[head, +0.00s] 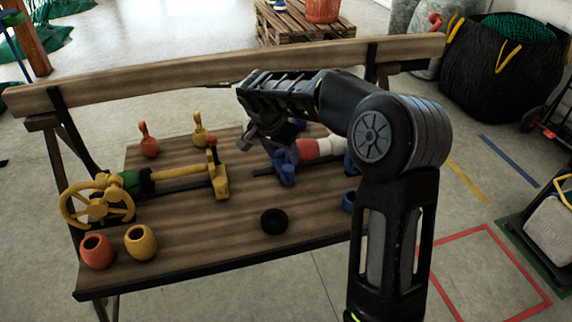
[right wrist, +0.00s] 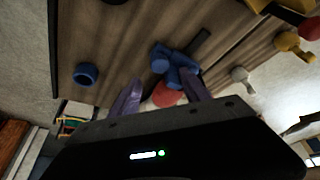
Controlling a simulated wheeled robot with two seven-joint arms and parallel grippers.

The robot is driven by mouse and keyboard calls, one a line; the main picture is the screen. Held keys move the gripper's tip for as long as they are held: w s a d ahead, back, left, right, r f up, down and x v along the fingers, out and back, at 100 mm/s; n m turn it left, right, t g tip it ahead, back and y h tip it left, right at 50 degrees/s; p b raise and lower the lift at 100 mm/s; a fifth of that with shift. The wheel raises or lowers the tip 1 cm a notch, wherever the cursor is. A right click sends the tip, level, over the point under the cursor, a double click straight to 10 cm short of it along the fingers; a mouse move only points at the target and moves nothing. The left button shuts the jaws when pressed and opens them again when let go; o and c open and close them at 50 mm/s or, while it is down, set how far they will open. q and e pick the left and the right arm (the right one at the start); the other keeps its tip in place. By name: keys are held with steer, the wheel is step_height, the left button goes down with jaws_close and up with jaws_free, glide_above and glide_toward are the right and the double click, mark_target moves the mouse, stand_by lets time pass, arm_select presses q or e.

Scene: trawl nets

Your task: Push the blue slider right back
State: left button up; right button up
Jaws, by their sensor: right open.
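The blue slider (head: 286,174) sits on a dark rail (head: 263,171) on the slatted wooden table (head: 190,245), right of the middle. A red and white roller (head: 322,147) lies behind it, partly hidden by my arm. My right gripper (head: 284,150) points down above and just behind the slider, mostly hidden by its own wrist. My left gripper is out of view.
A yellow slider (head: 220,180) and yellow handwheel (head: 97,202) stand on the left. Red (head: 96,251) and yellow (head: 141,242) pots and a black ring (head: 274,221) lie near the front edge. A blue ring (head: 349,201) lies right. A raised wooden beam (head: 190,70) bounds the back.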

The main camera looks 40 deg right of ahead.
mark_target(287, 167)
steer(key=p+x, duration=0.1)
steer(key=x, duration=0.6)
steer(key=shift+f, duration=0.1)
jaws_close()
stand_by(0.5)
stand_by(0.7)
steer(key=shift+a, duration=0.1)
